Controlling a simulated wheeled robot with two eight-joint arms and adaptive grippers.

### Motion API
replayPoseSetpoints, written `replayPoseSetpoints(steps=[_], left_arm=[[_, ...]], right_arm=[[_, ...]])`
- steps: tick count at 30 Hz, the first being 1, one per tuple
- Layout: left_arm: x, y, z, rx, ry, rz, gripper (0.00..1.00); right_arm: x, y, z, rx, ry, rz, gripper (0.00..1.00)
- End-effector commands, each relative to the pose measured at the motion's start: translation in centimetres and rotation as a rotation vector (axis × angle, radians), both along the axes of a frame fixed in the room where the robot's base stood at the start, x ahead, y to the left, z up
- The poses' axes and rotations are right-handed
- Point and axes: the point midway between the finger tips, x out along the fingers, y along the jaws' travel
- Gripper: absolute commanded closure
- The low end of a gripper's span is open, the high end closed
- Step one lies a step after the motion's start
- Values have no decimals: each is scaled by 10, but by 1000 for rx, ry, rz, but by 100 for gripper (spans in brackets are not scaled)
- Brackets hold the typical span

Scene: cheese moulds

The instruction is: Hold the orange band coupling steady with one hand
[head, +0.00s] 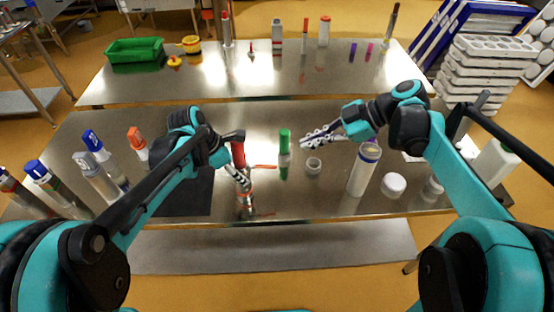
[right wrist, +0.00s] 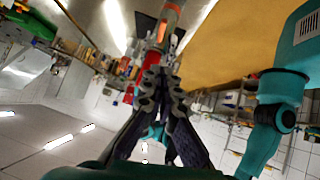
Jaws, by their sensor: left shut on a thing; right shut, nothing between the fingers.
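My left gripper (head: 242,180) is shut on an upright piece with a dark top and a red body (head: 238,155), over the middle of the front table. A thin orange-red bar sticks out to its right. I take this piece for the orange band coupling, though the fingers hide part of it and its band is not clear in the head view. The right wrist view shows a grey and orange-red piece (right wrist: 170,18) beyond the fingertips. My right gripper (head: 310,140) is shut and empty, to the right of the held piece; its closed fingers show in the right wrist view (right wrist: 160,78).
A tall white cylinder (head: 363,175) and a white round tub (head: 393,185) are at right. Several bottles stand at left, near a dark mat (head: 190,195). A second table (head: 210,85) is behind.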

Motion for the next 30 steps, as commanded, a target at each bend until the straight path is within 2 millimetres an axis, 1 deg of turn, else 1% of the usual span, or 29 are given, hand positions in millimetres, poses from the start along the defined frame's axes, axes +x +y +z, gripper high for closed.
replayPoseSetpoints(steps=[2,5,8,18,21,24,30], left_arm=[[0,0,0,1,0,0,100],[0,0,0,1,0,0,100],[0,0,0,1,0,0,100],[0,0,0,1,0,0,100],[0,0,0,1,0,0,100],[0,0,0,1,0,0,100],[0,0,0,1,0,0,100]], right_arm=[[-1,-1,0,23,-19,-2,100],[0,8,-5,29,-24,2,100],[2,22,-15,28,-24,4,100],[12,80,-58,27,-21,3,100],[17,79,-74,27,-22,-1,100],[19,80,-85,27,-22,-1,100],[20,82,-94,27,-22,-1,100]])
